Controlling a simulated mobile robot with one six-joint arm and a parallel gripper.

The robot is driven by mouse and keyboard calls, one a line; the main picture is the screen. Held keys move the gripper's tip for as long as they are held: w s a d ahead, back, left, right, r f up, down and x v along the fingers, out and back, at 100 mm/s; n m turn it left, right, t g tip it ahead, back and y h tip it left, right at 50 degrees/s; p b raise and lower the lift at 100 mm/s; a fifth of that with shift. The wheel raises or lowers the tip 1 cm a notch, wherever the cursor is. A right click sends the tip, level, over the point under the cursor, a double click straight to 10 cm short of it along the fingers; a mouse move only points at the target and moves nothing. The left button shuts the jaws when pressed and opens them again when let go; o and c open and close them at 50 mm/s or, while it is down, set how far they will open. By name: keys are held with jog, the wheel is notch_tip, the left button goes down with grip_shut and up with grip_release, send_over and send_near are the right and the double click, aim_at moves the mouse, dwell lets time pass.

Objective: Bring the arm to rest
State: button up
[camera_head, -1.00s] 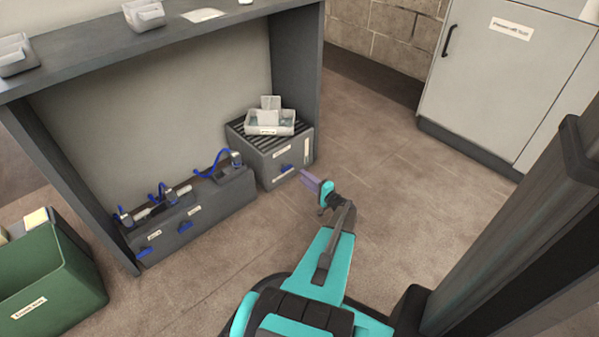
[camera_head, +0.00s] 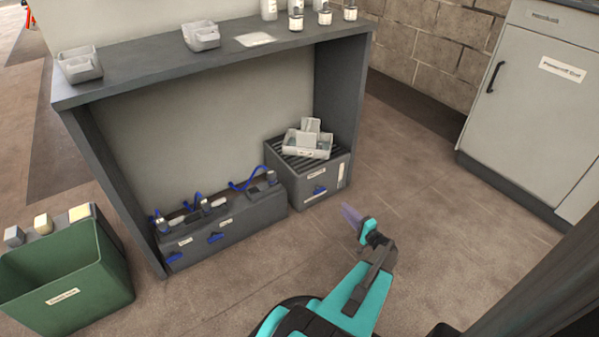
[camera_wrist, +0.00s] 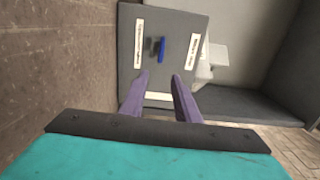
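My gripper (camera_head: 352,215) is at the end of my teal arm, over the floor in front of the grey slatted box (camera_head: 279,185). In the wrist view my gripper's two purple fingers (camera_wrist: 160,84) stand apart with nothing between them. Beyond the fingertips is the front face of the slatted box (camera_wrist: 178,22), with a blue handle (camera_wrist: 162,50) and white labels. I see a gap between the fingers and the box in the head view.
A low grey unit (camera_head: 240,213) with blue cables stands left of the slatted box, under the dark shelf (camera_head: 130,80). A white tray (camera_head: 320,152) sits on the slatted box. A green bin (camera_head: 95,290) is at left, a cabinet (camera_head: 530,110) at right. Floor between is clear.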

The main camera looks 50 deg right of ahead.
jog(key=w+a+r+n+y+p, duration=0.25)
jog(key=w+a+y+p, duration=0.2)
jog(key=w+a, duration=0.5)
jog(key=w+a+r+n+g+y+p, duration=0.2)
jog(key=w+a+n+g+y+p, duration=0.1)
jog(key=a, duration=0.9)
jog(key=w+a+r+n+g+y+p, duration=0.1)
jog(key=w+a+n+g+y+p, duration=0.2)
jog(key=a, duration=0.9)
jog(key=w+a+r+n+g+y+p, duration=0.2)
jog(key=a+g+y+p, duration=0.15)
jog(key=a, duration=0.75)
jog(key=s+a+r+n+g+p, duration=0.25)
jog(key=s+a+g+p, duration=0.2)
jog(key=a, duration=0.45)
jog(key=s+a+r+n+g+p, duration=0.2)
jog(key=s+a+r+g+p, duration=0.25)
jog(key=a, duration=0.45)
jog(key=s+a+r+n+g+h+p, duration=0.4)
jog(key=s+r+n+h+p, duration=0.2)
jog(key=s+r+h+p, duration=0.2)
jog(key=s+r+p, duration=0.2)
jog(key=s+r, duration=0.1)
jog(key=s, duration=0.1)
jog(key=shift+s+a+r+n, duration=0.25)
jog(key=shift+r+n, duration=0.1)
jog(key=shift+n, duration=0.05)
